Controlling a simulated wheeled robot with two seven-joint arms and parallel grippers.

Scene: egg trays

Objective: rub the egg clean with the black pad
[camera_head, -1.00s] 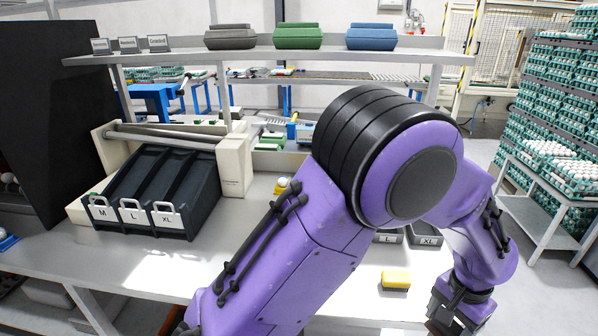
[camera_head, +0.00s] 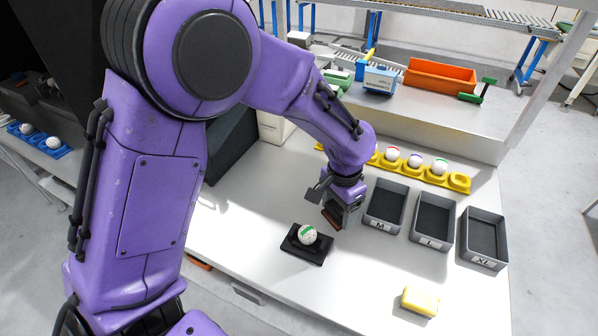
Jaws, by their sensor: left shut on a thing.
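The egg (camera_head: 307,235), white with green marks, sits in a low black stand (camera_head: 303,252) on the table. My left gripper (camera_head: 341,211) is just right of and behind the egg, above the table. It is shut on a small dark pad (camera_head: 331,218) with a brownish edge; the fingers hide most of it, so its full shape is unclear. The pad appears apart from the egg. My right gripper is not in view.
Grey bins labelled M (camera_head: 386,205), L (camera_head: 433,221) and XL (camera_head: 484,239) stand to the right. Behind them is a yellow egg holder (camera_head: 459,182) with several eggs. A yellow block (camera_head: 420,301) lies near the front edge. The table around the stand is clear.

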